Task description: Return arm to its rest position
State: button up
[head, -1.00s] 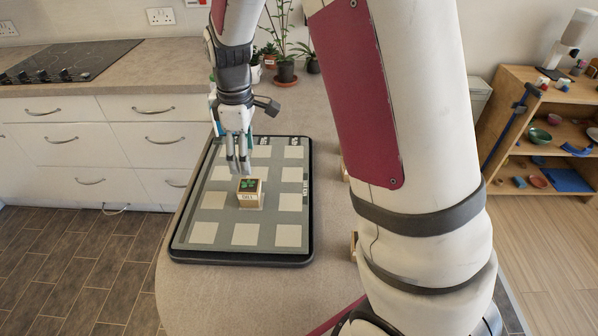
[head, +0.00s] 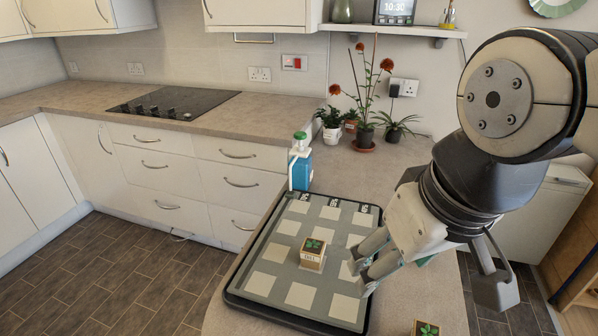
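My gripper (head: 361,276) hangs at the right side of the grey tray (head: 234,292), above its right edge. Its two pale fingers are apart with nothing visible between them, and they point down and left. My arm folds in from the right of the view.
A blue bottle with a green cap (head: 301,168) stands at the tray's back left. Potted plants (head: 365,137) stand by the wall. Another leaf-topped block (head: 426,328) shows at the bottom edge. The counter behind the tray is partly clear.

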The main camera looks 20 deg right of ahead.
jog(key=shift+s+f, duration=0.1)
jog(key=shift+s, duration=0.25)
